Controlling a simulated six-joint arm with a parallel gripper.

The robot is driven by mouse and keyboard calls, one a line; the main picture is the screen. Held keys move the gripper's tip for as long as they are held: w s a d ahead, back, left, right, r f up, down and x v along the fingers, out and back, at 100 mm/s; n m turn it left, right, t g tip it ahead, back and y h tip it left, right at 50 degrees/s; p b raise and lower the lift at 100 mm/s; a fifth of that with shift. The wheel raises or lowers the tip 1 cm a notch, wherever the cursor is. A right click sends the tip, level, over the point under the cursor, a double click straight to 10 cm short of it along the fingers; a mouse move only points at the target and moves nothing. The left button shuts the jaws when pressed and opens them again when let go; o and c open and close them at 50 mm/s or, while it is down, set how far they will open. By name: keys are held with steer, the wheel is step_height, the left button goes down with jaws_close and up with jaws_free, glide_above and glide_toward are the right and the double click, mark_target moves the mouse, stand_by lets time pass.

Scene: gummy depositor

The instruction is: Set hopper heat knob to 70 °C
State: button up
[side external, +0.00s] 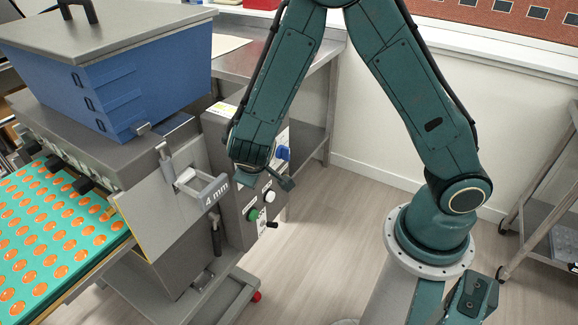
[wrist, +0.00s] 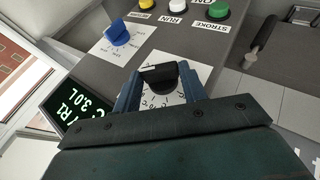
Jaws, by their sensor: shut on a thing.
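A black knob (wrist: 158,74) with a raised bar grip sits on a white dial plate (wrist: 165,97) with printed numbers, in the wrist view. My gripper (wrist: 160,90) is shut on this knob, with one blue finger on each side. The knob's bar lies roughly across the picture. The dial numbers are partly hidden by the fingers and knob, and I cannot read the setting. In the side view my gripper is at the control box (side external: 234,190); my arm hides the black knob there.
A blue knob (wrist: 117,33) on its own label is near my gripper; it also shows in the side view (side external: 283,153). White (wrist: 178,7) and green (wrist: 219,9) buttons line the panel. A blue hopper (side external: 140,85) stands beside the box.

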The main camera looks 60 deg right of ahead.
steer(key=shift+a+f+t+h, duration=0.1)
steer(key=shift+a+t+h, duration=0.05)
steer(key=shift+h, duration=0.4)
steer(key=shift+a+f+t+h, duration=0.1)
steer(key=shift+t+h, duration=0.05)
steer(key=shift+h, duration=0.4)
steer(key=shift+n, duration=0.3)
steer(key=o, duration=1)
steer(key=v, duration=1.4)
steer(key=shift+w+f, duration=0.1)
